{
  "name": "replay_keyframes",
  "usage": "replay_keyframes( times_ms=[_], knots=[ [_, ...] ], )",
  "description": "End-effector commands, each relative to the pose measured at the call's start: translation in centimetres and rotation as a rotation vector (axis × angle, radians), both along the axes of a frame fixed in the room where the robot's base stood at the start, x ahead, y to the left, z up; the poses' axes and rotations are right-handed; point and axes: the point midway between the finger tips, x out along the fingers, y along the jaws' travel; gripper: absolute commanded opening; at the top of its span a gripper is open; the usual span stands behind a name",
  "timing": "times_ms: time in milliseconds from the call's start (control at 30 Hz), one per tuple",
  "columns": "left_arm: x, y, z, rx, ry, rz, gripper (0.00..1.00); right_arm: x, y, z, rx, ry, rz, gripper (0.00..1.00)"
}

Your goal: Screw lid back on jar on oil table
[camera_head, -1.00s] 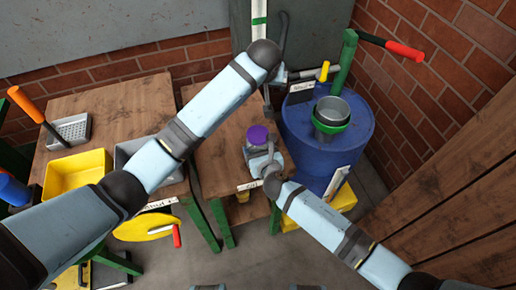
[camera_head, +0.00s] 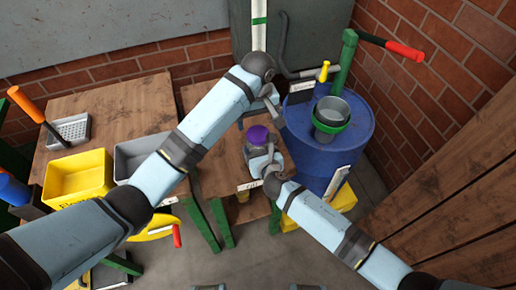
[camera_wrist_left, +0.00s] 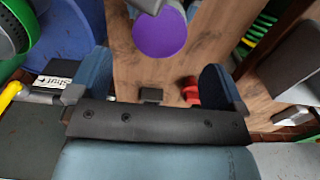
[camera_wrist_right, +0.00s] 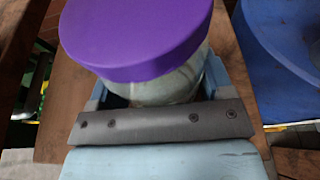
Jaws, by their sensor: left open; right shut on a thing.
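A jar (camera_wrist_right: 165,88) with a purple lid (camera_wrist_right: 135,35) on its mouth stands at the oil table (camera_head: 215,165). In the head view the purple lid (camera_head: 257,134) is clear, with the jar mostly hidden below it. My right gripper (camera_wrist_right: 155,92) is shut around the jar's body, below the lid. I cannot tell how tightly the lid sits. My left gripper (camera_head: 266,106) is open and empty, just behind the lid. In the left wrist view the lid (camera_wrist_left: 160,35) shows beyond the spread fingers (camera_wrist_left: 155,82).
A blue drum (camera_head: 325,155) with a green-ringed metal cup (camera_head: 331,115) stands close on the right. A yellow bin (camera_head: 78,175) and a grey bin (camera_head: 135,155) are on the left table. A small red object (camera_wrist_left: 190,92) shows near the jar in the left wrist view.

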Motion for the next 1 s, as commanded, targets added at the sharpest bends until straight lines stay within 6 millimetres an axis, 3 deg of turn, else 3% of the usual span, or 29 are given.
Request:
replay_keyframes(
  times_ms=[333,767,1000],
  knots=[
    [0.0,0.0,-5.0,0.0,0.001,0.0,0.96,0.0,0.0,0.0,0.0,0.001,0.0,0.08],
    [0.0,0.0,-6.0,-0.001,-0.001,0.0,0.96,0.0,0.0,0.0,0.0,0.001,0.0,0.08],
    [0.0,0.0,-5.9,-0.001,-0.001,0.0,0.43,0.0,0.0,0.0,0.0,0.001,0.0,0.08]
  ],
)
